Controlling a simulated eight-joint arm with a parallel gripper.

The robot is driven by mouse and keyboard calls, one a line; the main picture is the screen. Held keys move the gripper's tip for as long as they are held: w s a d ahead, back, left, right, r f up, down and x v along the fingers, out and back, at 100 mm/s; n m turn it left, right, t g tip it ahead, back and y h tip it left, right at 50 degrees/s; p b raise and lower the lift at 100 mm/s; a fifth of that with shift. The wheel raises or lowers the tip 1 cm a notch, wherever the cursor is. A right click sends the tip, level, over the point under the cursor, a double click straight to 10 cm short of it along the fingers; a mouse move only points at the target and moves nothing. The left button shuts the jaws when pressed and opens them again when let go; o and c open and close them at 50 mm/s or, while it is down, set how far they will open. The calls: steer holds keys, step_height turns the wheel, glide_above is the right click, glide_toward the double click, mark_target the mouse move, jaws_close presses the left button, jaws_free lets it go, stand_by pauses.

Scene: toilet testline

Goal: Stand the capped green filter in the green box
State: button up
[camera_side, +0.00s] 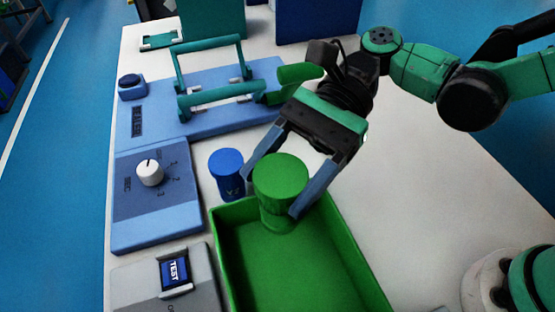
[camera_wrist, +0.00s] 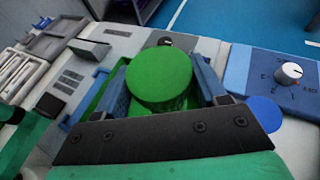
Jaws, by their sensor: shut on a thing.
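The capped green filter (camera_side: 281,182) is a round green cylinder with a wider cap on top. My gripper (camera_side: 272,188) is shut on it, one blue finger on each side. The filter is upright at the far end of the green box (camera_side: 345,245), over or inside its far wall area. I cannot tell whether its base touches the box floor.
A blue capped filter (camera_side: 227,172) stands on the table just left of the box's far corner. A blue panel with a white knob (camera_side: 150,172) and a grey TEST unit (camera_side: 175,272) lie further left. A blue fixture with a teal handle (camera_side: 209,88) stands behind. The table right of the box is clear.

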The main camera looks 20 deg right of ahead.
step_height(320, 180, down, 9)
steer(key=shift+f, duration=0.1)
stand_by(0.4)
steer(key=o, duration=1.3)
steer(key=shift+f, duration=0.1)
steer(key=w+d+r+n+t+h, duration=0.1)
steer(key=d+n+t+h, duration=0.3)
steer(key=d, duration=0.4)
steer(key=w+d+r+n+t+h, duration=0.2)
steer(key=d+r+n+t+h, duration=0.2)
steer(key=d, duration=0.5)
steer(key=w+d+r+n+t+h, duration=0.2)
steer(key=d+r+n+t+h, duration=0.1)
steer(key=d, duration=0.6)
steer(key=n+t+h, duration=0.1)
steer(key=t, duration=0.1)
steer(key=shift+w+t, duration=0.25)
steer(key=shift+t, duration=0.05)
steer(key=shift+f, duration=0.1)
